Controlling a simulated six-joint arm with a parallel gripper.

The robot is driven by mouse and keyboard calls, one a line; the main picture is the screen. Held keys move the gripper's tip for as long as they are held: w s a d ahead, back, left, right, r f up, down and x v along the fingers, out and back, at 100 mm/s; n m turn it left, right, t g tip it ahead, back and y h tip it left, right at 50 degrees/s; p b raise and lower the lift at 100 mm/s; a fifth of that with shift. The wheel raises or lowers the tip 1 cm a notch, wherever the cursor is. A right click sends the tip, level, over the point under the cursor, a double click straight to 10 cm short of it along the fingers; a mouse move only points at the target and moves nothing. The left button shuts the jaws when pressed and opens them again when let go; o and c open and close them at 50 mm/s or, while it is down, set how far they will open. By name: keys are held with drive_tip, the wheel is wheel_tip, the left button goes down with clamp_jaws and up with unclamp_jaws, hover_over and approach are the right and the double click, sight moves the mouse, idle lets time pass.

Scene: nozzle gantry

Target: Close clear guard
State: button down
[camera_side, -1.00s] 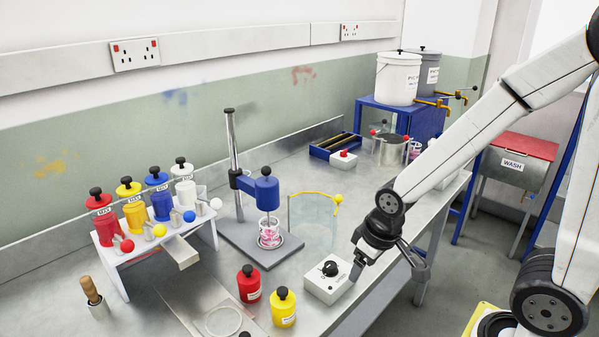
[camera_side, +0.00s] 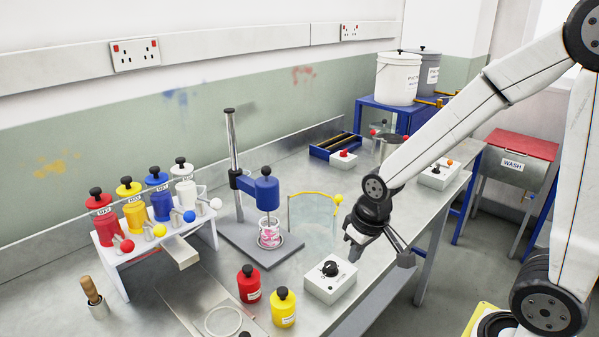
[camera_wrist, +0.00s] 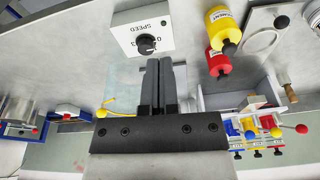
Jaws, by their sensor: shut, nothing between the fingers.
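The clear guard (camera_side: 312,216) is a see-through panel with a yellow top edge and a yellow ball knob (camera_side: 338,199). It stands on the bench to the right of the blue mixer head (camera_side: 262,190), open to one side of it. A glass beaker with pink contents (camera_side: 269,234) sits under the mixer. My gripper (camera_side: 352,256) is shut and empty, low over the bench, in front of and below the knob. In the wrist view my gripper (camera_wrist: 159,62) has its fingers together, and part of the yellow edge (camera_wrist: 106,107) shows at left.
A white SPEED box (camera_side: 330,279) with a black dial stands just below my gripper. Red (camera_side: 249,284) and yellow (camera_side: 283,308) bottles stand to its left. A rack of colored dispensers (camera_side: 150,215) stands at far left. Bench between guard and speed box is clear.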

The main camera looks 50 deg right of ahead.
drive_tip(key=w+d+r+m+g+y, duration=0.1)
drive_tip(key=w+d+r+m, duration=0.25)
drive_tip(key=w+d, duration=0.4)
drive_tip(key=w+d+r+m+g, duration=0.15)
drive_tip(key=w+d+m, duration=0.3)
drive_tip(key=w, duration=0.55)
drive_tip(key=w+d+r+m+y, duration=0.1)
drive_tip(key=d+r+m, duration=0.1)
drive_tip(key=d, duration=0.5)
drive_tip(key=w+d+r+m+y, duration=0.1)
drive_tip(key=w+d+r+m, duration=0.1)
drive_tip(key=d, duration=0.6)
drive_tip(key=shift+w+d+m+g, duration=0.2)
drive_tip(key=shift+m+g, duration=0.25)
drive_tip(key=shift+m, duration=0.25)
drive_tip(key=shift+f, duration=0.2)
drive_tip(key=s+a+f, duration=0.2)
drive_tip(key=a+f, duration=0.4)
drive_tip(key=f, duration=0.4)
drive_tip(key=shift+a, duration=0.25)
